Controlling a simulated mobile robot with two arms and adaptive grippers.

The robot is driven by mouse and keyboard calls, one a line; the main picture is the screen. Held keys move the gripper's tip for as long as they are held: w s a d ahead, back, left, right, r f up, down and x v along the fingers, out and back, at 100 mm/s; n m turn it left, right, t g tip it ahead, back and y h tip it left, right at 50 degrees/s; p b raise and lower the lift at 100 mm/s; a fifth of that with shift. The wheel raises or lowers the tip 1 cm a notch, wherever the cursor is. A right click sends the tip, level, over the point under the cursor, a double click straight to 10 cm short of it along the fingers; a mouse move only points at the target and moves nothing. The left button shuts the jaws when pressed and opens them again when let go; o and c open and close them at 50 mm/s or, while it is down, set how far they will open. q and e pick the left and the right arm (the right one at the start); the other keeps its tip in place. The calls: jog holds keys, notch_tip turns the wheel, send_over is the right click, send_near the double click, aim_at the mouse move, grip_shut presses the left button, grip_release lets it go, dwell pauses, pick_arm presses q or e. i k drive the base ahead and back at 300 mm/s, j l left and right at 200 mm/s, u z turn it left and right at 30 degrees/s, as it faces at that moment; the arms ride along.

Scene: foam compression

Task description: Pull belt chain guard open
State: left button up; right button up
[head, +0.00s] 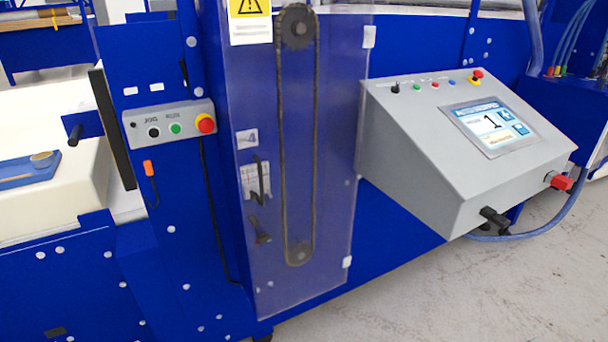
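The belt chain guard (343,140) is a tall, clear plastic panel on the blue machine in the middle of the head view. It appears closed over the chain (281,150), which loops between an upper sprocket (297,28) and a lower sprocket (299,253). Light hinge-like pieces (369,36) sit on its right edge. A dark handle (258,180) on a light plate and a dark knob (262,232) show at its left side. Neither of my grippers is in view.
A grey control console (420,165) with a screen (491,126) juts out right of the guard. A small button box (170,127) with a red stop button (205,123) is to the left. A white foam block (60,190) lies further left. Concrete floor (440,300) is clear at lower right.

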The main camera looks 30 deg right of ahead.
aim_at(250, 20)
jog(key=z, duration=1.1)
